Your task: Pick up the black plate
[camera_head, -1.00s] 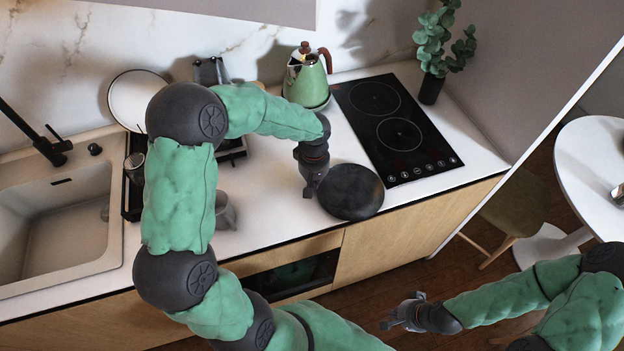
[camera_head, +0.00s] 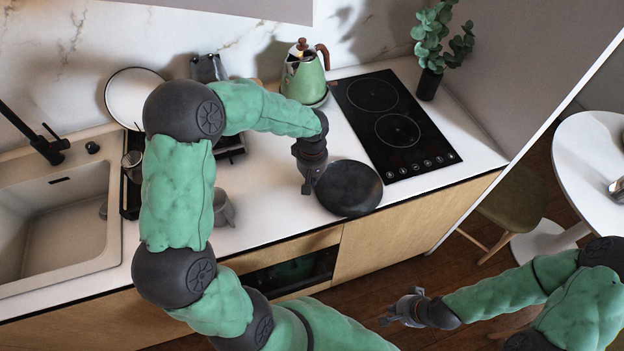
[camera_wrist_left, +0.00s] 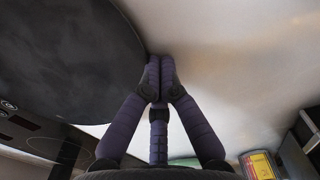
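The black plate (camera_head: 349,189) is a dark round disc lying on the white counter, in front of the cooktop. It fills the upper left of the left wrist view (camera_wrist_left: 65,60). My left gripper (camera_head: 307,188) points down at the plate's left edge. In the left wrist view its fingertips (camera_wrist_left: 159,72) are together just beside the plate's rim, with no plate visible between them. Whether they touch the rim is unclear. My right gripper (camera_head: 400,311) is low in the head view, over the floor and away from the plate; its finger opening is too small to judge.
The black cooktop (camera_head: 395,125) lies behind and right of the plate. A green kettle (camera_head: 304,78) stands at the back. A grey mug (camera_head: 224,208) is left, partly hidden by my arm, near the sink (camera_head: 55,220). The counter's front edge is close to the plate.

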